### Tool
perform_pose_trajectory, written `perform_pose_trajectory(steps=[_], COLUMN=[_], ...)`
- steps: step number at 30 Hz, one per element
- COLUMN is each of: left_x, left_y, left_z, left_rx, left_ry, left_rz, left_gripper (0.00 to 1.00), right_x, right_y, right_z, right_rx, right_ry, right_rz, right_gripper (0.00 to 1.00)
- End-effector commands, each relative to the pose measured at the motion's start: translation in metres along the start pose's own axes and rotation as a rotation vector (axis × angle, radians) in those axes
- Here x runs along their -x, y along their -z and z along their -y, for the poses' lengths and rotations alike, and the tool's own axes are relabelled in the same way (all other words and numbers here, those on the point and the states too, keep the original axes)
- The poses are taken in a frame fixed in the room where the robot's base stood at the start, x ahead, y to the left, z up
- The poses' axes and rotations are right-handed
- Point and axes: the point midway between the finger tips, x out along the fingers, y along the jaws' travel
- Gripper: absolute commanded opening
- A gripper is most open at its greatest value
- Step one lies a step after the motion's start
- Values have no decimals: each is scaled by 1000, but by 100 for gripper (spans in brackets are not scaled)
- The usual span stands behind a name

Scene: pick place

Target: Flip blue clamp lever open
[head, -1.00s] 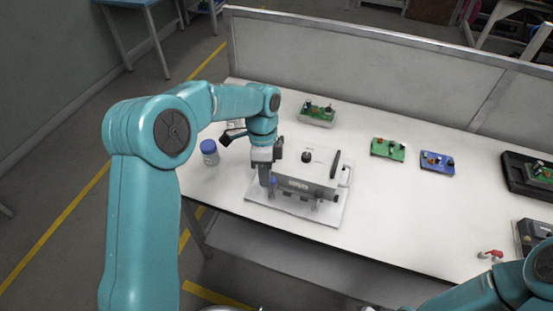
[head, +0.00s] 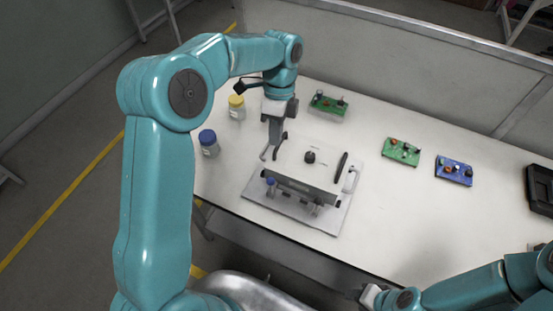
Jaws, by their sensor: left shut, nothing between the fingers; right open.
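The grey box-shaped fixture (head: 310,168) stands on a light base plate (head: 335,221) on the white table. A small blue clamp part (head: 270,182) shows at its front left corner; its exact lever angle is too small to tell. A second clamp (head: 317,207), grey, sits at the front right. My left gripper (head: 272,153) points down just behind and above the blue part, by the fixture's left edge, shut and empty. It appears apart from the blue part. My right gripper (head: 358,294) is open at the bottom edge, in front of the table, away from the fixture.
A blue-capped jar (head: 209,149) and a yellow-capped jar (head: 237,112) stand left of the fixture. Green boards (head: 327,104) (head: 402,152) and a blue board (head: 454,170) lie behind and right.

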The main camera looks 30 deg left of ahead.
Motion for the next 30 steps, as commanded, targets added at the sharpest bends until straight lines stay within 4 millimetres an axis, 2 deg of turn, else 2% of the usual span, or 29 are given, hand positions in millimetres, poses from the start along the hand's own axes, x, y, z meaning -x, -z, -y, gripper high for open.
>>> perform_pose_trajectory(steps=[11,14,24,30], left_x=[-1,-7,-65,-92], left_y=[-1,-1,-1,-1], left_z=[-5,-5,-4,-2], left_rx=[0,0,0,0], left_ry=[0,-2,-5,-3], left_rz=[0,1,1,1], left_gripper=[0,0,0,0], right_x=[0,1,8,11], right_y=[0,0,0,0], right_z=[0,0,3,4], right_rx=[0,0,0,0], right_ry=[0,0,0,0], right_rz=[0,0,0,0], right_gripper=[43,43,43,43])
